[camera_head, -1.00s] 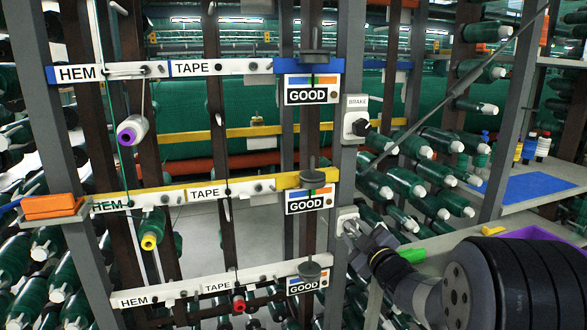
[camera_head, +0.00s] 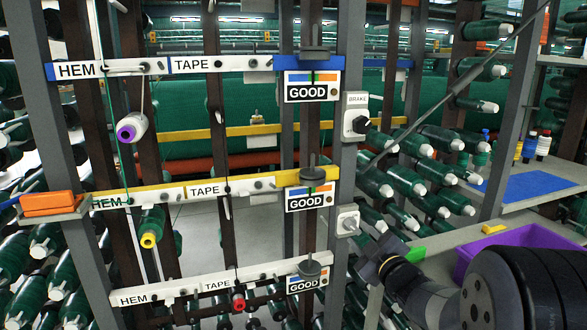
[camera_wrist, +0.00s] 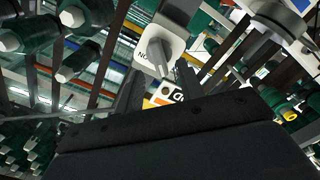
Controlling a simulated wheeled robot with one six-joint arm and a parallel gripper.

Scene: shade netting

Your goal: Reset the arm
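My gripper (camera_head: 374,256) is at the lower right of the head view, in front of the grey post and below the lower rotary switch (camera_head: 348,221). It looks clear of the switch. In the wrist view my gripper (camera_wrist: 160,74) shows two dark fingers standing apart with nothing held between them. The lower switch, a white plate with a grey knob (camera_wrist: 165,50), lies beyond the fingertips there. My forearm fills the bottom right of the head view.
A purple bin (camera_head: 490,245), yellow block (camera_head: 506,228) and green block (camera_head: 413,254) are near my arm. Green yarn cones (camera_head: 420,185) stick out on the right. A blue mat (camera_head: 540,187) lies on a shelf.

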